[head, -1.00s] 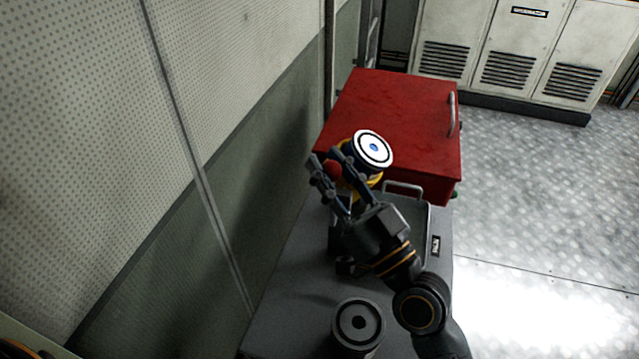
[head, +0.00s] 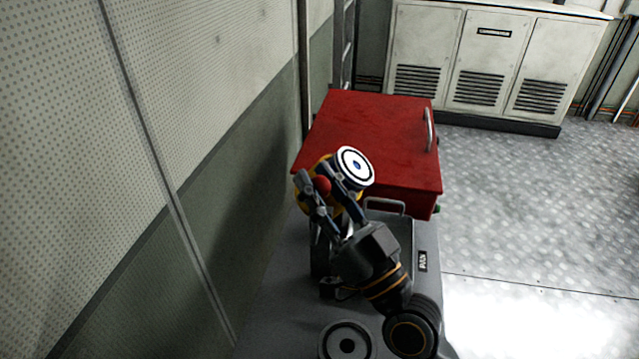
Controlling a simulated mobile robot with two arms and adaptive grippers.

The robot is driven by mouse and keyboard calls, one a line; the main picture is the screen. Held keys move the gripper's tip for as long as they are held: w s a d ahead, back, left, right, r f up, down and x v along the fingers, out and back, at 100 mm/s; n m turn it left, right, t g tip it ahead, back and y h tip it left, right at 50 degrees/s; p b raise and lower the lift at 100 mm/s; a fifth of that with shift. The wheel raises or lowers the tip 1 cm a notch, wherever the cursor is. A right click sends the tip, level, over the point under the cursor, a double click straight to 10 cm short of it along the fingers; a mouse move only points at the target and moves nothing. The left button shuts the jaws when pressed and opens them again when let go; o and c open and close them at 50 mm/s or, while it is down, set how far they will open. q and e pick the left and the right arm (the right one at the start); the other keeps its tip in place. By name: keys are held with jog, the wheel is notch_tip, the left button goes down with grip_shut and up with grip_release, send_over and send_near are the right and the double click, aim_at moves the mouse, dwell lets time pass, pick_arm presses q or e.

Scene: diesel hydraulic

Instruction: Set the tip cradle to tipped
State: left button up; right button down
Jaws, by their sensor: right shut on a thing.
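The tip cradle (head: 325,161) is a yellow part at the far end of the grey bench, by the red box. A round body with a white, dark-ringed face and blue centre (head: 355,166) sits at it, its face turned up and to the right. A red knob (head: 323,185) shows between the fingers of my right gripper (head: 325,186), which is shut on it. The fingers and hand hide much of the cradle, so its exact tilt is hard to tell. My left gripper is out of view.
A red box (head: 375,130) with a metal handle stands just beyond the cradle. A second round ringed part (head: 347,343) is on the grey bench (head: 285,310) near the bottom edge. A wall (head: 220,190) runs close on the left. Open floor (head: 530,220) lies right.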

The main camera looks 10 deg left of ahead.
jog(key=c, duration=1.2)
grip_release()
jog(key=shift+f, duration=0.25)
jog(key=shift+o, duration=1)
jog(key=shift+r, duration=0.15)
jog(key=shift+s+d, duration=0.1)
jog(key=v, duration=0.7)
jog(key=shift+s, duration=0.15)
